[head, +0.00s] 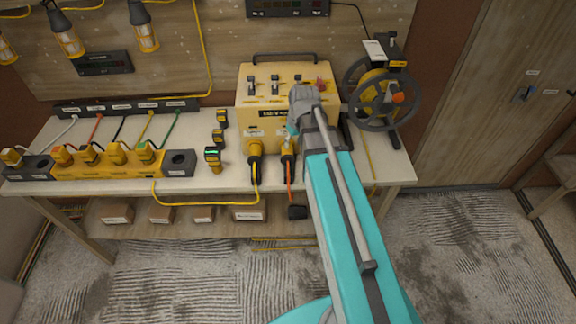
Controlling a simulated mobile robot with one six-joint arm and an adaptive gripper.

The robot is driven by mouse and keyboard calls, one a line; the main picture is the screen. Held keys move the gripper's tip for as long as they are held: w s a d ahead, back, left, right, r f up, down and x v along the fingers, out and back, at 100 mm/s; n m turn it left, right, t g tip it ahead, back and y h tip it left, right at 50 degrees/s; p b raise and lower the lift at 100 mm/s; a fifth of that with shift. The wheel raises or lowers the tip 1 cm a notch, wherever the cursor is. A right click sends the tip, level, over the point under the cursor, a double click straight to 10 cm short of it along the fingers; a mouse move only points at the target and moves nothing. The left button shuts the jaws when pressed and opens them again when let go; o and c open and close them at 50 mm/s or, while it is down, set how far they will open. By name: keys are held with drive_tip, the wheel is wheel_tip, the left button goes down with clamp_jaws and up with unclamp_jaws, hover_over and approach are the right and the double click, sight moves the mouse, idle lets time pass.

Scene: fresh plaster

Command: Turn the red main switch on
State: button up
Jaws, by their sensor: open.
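The red main switch (321,84) is a small red handle at the right of the top of a yellow switch box (257,118). Its exact position is too small to tell. Several dark rocker switches (262,84) sit in a row to its left. My arm reaches in from the lower right, and its grey end covers the box's right front. My gripper (293,128) is mostly hidden around that end, close in front of the box and below the red switch. Its fingers are hard to make out, and I see nothing held.
A yellow machine with dark handwheels (384,104) stands just right of the box. A yellow power strip with plugs (110,160) lies at the bench's left. Cables hang over the front edge. Lamps (66,38) hang at the upper left. Bare bench top (205,183) shows in front.

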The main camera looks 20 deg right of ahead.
drive_tip(key=s+a+f+b, duration=0.3)
drive_tip(key=f+b, duration=0.1)
drive_tip(key=f, duration=0.1)
drive_tip(key=shift+m, duration=0.4)
drive_tip(key=shift+o, duration=0.2)
